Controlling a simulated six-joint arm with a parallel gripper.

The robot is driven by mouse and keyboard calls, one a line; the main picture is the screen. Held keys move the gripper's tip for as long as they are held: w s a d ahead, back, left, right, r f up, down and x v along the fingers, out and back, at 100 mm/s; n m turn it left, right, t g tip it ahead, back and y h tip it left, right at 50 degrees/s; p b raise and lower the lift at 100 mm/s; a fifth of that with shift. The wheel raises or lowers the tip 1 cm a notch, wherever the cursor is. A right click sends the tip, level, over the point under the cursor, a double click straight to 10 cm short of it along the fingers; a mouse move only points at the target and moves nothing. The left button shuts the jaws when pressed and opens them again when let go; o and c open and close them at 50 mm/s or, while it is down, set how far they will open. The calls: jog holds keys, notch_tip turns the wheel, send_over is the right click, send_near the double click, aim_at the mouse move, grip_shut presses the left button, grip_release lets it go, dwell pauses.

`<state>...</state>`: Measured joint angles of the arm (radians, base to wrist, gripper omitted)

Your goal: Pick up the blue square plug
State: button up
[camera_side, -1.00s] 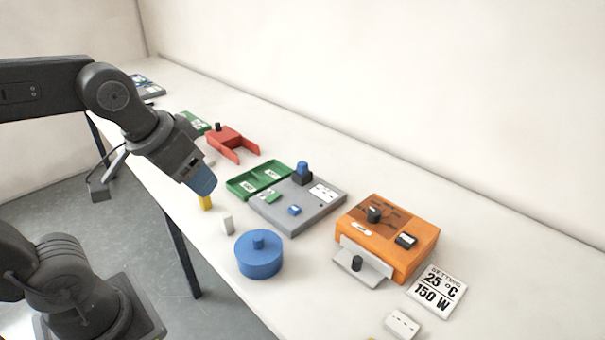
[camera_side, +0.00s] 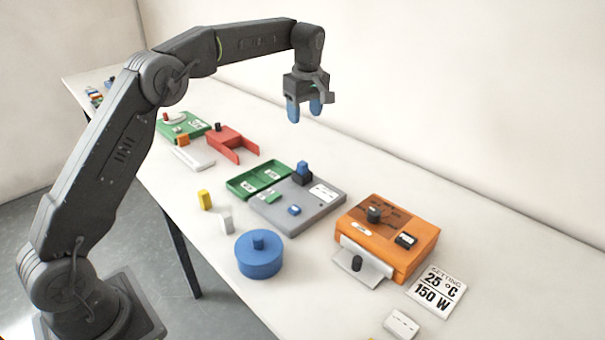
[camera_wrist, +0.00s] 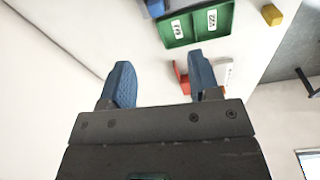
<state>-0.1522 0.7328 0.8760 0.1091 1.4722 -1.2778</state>
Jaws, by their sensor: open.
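A blue square block (camera_side: 303,168), which looks like the plug, stands in a black base (camera_side: 302,178) on the back corner of the grey panel (camera_side: 290,226). It shows partly at the top edge of the wrist view (camera_wrist: 155,7). A smaller blue piece (camera_side: 294,210) lies flatter on the same panel, so I cannot be sure which is the plug. My gripper (camera_side: 305,110) points down with blue fingers apart, empty, well above the table and above the block in the side view. Its fingers also show in the wrist view (camera_wrist: 161,72).
A green two-part tray (camera_side: 240,186) adjoins the panel. A red fork-shaped piece (camera_side: 232,143), yellow block (camera_side: 205,200), white block (camera_side: 227,222), blue round lidded pot (camera_side: 258,258) and orange box (camera_side: 375,247) stand around. The table behind the panel is clear.

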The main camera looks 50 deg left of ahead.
notch_tip(320, 180, down, 4)
jog(key=w+a+r+n, duration=0.1)
jog(key=w+n, duration=0.1)
send_over(302, 163)
jog(key=shift+g, duration=0.3)
jog(key=f, duration=0.8)
jog(key=shift+w+d+f, duration=0.1)
jog(key=shift+w+f, duration=0.15)
jog(key=shift+f, duration=0.1)
jog(key=shift+s+f, duration=0.2)
jog(key=shift+f, duration=2.5)
jog(key=shift+c, duration=0.2)
grip_shut()
jog(key=shift+r, duration=0.15)
